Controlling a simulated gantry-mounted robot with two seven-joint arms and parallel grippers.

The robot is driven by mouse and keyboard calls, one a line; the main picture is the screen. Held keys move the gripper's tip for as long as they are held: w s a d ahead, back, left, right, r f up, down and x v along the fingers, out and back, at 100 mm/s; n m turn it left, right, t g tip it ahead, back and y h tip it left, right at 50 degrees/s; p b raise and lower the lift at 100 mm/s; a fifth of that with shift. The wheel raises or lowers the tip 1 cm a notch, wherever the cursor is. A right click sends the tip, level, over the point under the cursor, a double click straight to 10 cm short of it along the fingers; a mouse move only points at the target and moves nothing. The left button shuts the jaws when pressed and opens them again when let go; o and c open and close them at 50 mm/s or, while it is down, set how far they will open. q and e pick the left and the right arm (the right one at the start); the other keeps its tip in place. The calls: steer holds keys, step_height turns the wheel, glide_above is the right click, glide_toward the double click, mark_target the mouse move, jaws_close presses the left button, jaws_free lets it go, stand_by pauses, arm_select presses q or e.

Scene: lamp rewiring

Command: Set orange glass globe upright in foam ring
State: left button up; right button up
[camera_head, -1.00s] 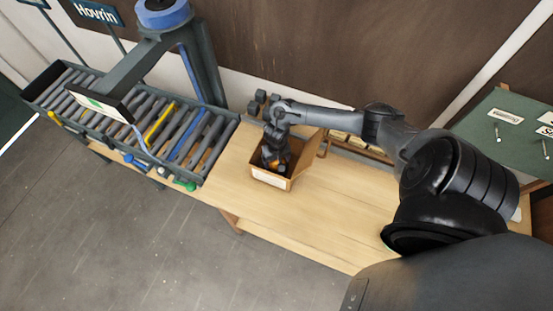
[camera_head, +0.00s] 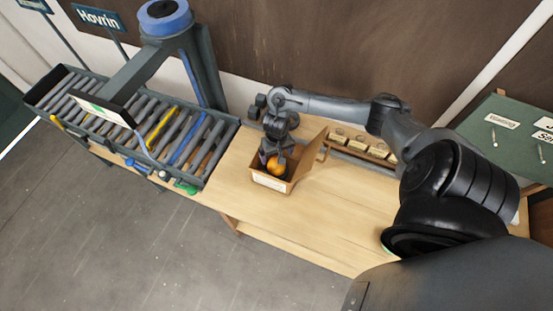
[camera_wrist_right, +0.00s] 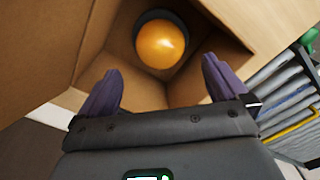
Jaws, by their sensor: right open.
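The orange glass globe (camera_head: 277,168) is inside an open cardboard box (camera_head: 268,182) on the wooden bench. In the right wrist view the globe (camera_wrist_right: 161,45) sits in the box's corner area, with a dark grey ring (camera_wrist_right: 158,15), apparently the foam ring, showing around its far edge. Much of the ring is hidden under the globe, and I cannot tell whether the globe is fully upright. My right gripper (camera_head: 273,157) is above the globe, fingers pointing down. In the wrist view its purple fingers (camera_wrist_right: 161,72) are spread and empty, apart from the globe. My left gripper is not in view.
A raised box flap (camera_head: 309,154) stands on the box's right. A roller conveyor (camera_head: 160,125) lies left, under a scanner-like post. The bench top (camera_head: 330,215) to the right is clear.

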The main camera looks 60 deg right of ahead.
steer(key=w+a+r+n+t+y+p, duration=0.1)
steer(key=a+r+n+t, duration=0.2)
steer(key=a, duration=0.8)
steer(key=w+a+r+n+t+p, duration=0.15)
steer(key=a+n, duration=0.35)
steer(key=a, duration=0.7)
steer(key=s+r+n, duration=0.2)
steer(key=s+r, duration=0.6)
steer(key=s, duration=0.4)
steer(key=shift+s+d+r+g+h+b, duration=0.2)
steer(key=shift+s+d+g+h+b, duration=0.1)
steer(key=shift+d+g+h+b, duration=0.15)
